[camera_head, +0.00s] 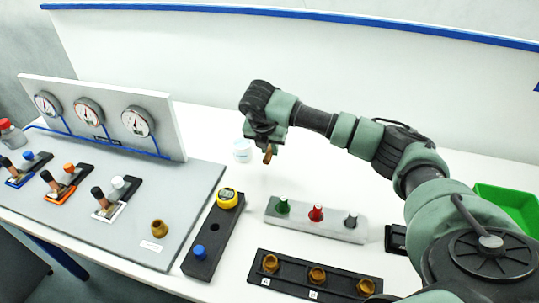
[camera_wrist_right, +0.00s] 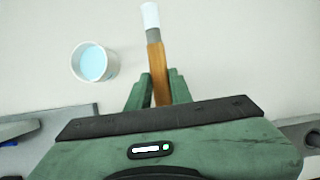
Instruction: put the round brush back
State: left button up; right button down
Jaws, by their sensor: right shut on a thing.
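The round brush has a wooden handle, a grey collar and a white tip. My right gripper (camera_head: 266,136) is shut on its handle, above the white table. In the head view only a short brown piece of the brush (camera_head: 267,154) shows below the jaws. In the right wrist view the brush (camera_wrist_right: 156,62) stands out between the fingers of my right gripper (camera_wrist_right: 157,84), its white tip pointing away. A white cup (camera_head: 242,151) with light blue contents stands beside the gripper; the cup also shows in the right wrist view (camera_wrist_right: 94,63). My left gripper is out of view.
A grey rack (camera_head: 318,228) with green, red and dark pieces stands in front. A black block (camera_head: 211,240) holds a yellow gauge and a blue knob. A black strip (camera_head: 318,278) carries brass fittings. A gauge panel (camera_head: 110,112) is left, a green bin (camera_head: 508,205) right.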

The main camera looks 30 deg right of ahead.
jog(key=shift+f, duration=0.75)
jog(key=shift+f+b, duration=1.4)
jog(key=shift+f, duration=1.35)
jog(key=c, duration=1.2)
grip_release()
jog(key=b+v, duration=0.2)
jog(key=v, duration=0.4)
jog(key=shift+s+a+r, duration=0.1)
jog(key=shift+a+r, duration=0.1)
jog(key=shift+r, duration=0.1)
jog(key=shift+s+a+r, duration=0.1)
jog(key=shift+s+r, duration=0.05)
jog(key=shift+r, duration=0.35)
